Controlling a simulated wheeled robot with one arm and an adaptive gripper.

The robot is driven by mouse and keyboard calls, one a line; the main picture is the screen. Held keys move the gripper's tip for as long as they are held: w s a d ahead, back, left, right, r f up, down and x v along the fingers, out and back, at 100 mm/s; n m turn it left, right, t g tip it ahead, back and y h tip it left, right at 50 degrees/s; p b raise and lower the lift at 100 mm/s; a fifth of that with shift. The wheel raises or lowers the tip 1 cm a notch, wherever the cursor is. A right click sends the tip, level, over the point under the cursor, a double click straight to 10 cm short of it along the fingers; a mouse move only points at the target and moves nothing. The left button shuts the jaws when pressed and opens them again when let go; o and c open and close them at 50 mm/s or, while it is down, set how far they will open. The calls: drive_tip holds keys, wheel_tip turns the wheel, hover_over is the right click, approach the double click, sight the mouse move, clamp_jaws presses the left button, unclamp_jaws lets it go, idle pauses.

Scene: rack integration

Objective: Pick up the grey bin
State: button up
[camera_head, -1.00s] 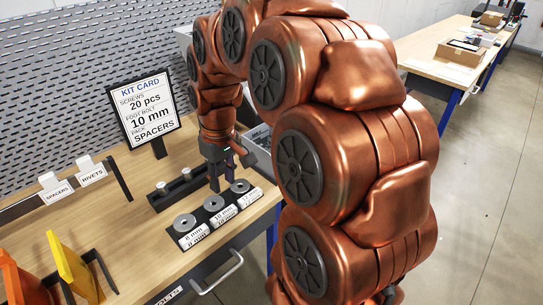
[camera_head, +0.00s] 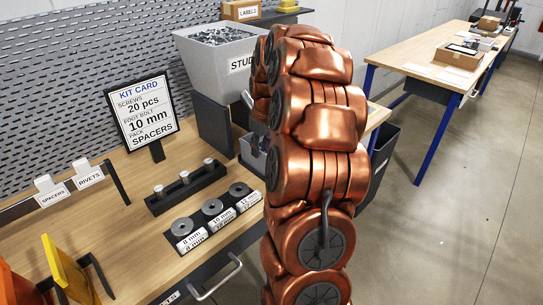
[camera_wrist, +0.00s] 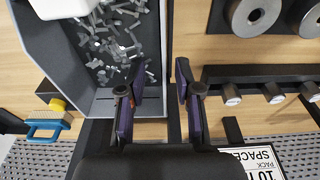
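A small grey bin (camera_head: 246,155) stands on the workbench, right of the bolt holder, mostly hidden behind my arm in the head view. In the wrist view, a grey bin (camera_wrist: 55,75) with loose metal bolts (camera_wrist: 115,45) fills the left side. My gripper (camera_wrist: 158,100) shows there with its two dark fingers apart. The left finger overlaps the bin's inside and the right one lies outside its right wall. I cannot tell how far above the rim they are. No contact is visible. My gripper is hidden by the arm in the head view.
A larger grey bin (camera_head: 215,65) labelled STUD stands raised behind. The bolt holder (camera_head: 186,187), washer blocks (camera_head: 212,215) and kit card (camera_head: 143,110) are left of the arm. Another table (camera_head: 430,65) stands far right.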

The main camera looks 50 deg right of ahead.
drive_tip(key=p, duration=0.3)
hover_over(257, 171)
drive_tip(key=shift+s+f, duration=0.15)
drive_tip(key=shift+f, duration=1.2)
drive_tip(key=shift+s+f, duration=0.15)
drive_tip(key=shift+f, duration=1.15)
drive_tip(key=shift+c, duration=0.3)
clamp_jaws()
